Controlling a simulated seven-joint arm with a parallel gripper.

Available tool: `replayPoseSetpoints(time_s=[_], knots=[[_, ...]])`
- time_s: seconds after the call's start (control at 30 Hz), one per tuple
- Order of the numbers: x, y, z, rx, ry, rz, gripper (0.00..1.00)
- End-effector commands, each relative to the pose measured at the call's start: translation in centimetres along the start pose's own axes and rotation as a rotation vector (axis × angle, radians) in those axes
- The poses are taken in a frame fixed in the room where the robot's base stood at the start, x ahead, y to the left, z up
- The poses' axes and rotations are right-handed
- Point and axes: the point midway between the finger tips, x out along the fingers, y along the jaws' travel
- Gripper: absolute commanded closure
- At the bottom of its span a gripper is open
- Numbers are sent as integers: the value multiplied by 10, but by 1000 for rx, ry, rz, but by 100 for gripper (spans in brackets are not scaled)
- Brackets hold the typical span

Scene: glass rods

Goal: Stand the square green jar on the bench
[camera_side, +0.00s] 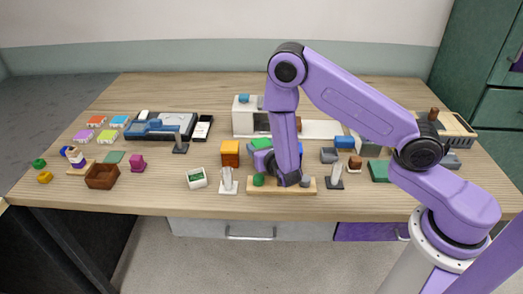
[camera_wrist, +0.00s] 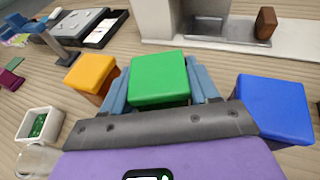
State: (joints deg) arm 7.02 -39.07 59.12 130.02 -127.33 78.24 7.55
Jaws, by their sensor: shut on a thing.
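The square green jar shows its flat green top in the wrist view (camera_wrist: 159,79) and a sliver of green in the side view (camera_side: 261,143). My gripper (camera_wrist: 160,88) has one blue finger on each side of the jar and is shut on it. In the side view my arm hides most of my gripper and the jar. The bench (camera_side: 200,98) has a pale wooden top. The jar's base is hidden, so I cannot tell whether it touches the bench.
An orange-topped jar (camera_wrist: 91,72) stands left of the green one, and a blue-topped jar (camera_wrist: 274,108) right. A white machine (camera_side: 243,122) is behind. In front are a wooden strip (camera_side: 270,192), stands with clear pieces (camera_side: 228,182), and a white box (camera_side: 196,178).

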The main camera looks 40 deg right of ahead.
Motion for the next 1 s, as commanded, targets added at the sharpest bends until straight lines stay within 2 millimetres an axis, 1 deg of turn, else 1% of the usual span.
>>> replayPoseSetpoints(time_s=[0.03,0.13,0.53,0.57,0.6,0.87,1.0], knots=[[1,0,-5,-1,0,0,80],[3,0,-10,-1,0,1,80],[4,0,-12,1,-1,1,80],[4,0,-13,1,0,1,37],[4,0,-13,1,0,1,30],[4,0,-13,1,0,0,30],[1,0,-10,0,0,2,30]])
